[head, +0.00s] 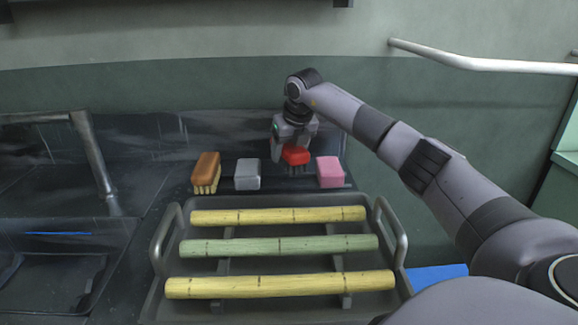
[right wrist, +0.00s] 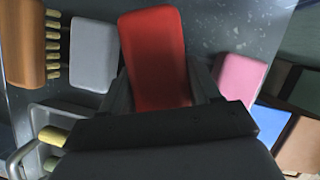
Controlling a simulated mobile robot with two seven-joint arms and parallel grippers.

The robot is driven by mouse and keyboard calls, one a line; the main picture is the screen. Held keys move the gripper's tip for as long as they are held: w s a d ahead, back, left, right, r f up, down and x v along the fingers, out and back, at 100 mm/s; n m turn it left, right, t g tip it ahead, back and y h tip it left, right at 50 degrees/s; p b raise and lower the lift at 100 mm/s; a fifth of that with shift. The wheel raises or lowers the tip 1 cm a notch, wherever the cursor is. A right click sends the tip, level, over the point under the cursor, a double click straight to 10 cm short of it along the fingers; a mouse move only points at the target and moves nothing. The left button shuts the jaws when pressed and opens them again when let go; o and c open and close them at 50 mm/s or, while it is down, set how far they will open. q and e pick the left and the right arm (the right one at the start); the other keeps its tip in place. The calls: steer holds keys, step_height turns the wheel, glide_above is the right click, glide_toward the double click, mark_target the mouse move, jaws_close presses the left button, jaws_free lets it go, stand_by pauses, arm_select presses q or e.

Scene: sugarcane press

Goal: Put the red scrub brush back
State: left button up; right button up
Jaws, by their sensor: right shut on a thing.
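The red scrub brush (head: 296,156) is in my right gripper (head: 295,146), between the grey sponge and the pink sponge at the back of the counter. Its dark bristles point down. I cannot tell whether the bristles touch the surface. In the right wrist view the red brush (right wrist: 155,55) fills the space between the fingers of the right gripper (right wrist: 160,95), which is shut on it. My left gripper is not in view.
An orange-brown brush (head: 207,166), a grey sponge (head: 247,174) and a pink sponge (head: 330,172) stand in the same row. In front, a grey tray (head: 402,262) with raised handles holds three cane stalks (head: 279,244). A sink and faucet (head: 92,150) are at left.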

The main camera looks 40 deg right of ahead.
mark_target(293, 146)
steer(key=shift+f, duration=1.8)
steer(key=shift+f, duration=0.1)
steer(key=shift+f+b, duration=0.3)
steer(key=shift+f, duration=0.2)
steer(key=o, duration=1)
steer(key=shift+r, duration=0.25)
steer(key=p+v, duration=0.1)
steer(key=v, duration=1.1)
steer(key=shift+r, duration=0.35)
steer(key=shift+r, duration=0.1)
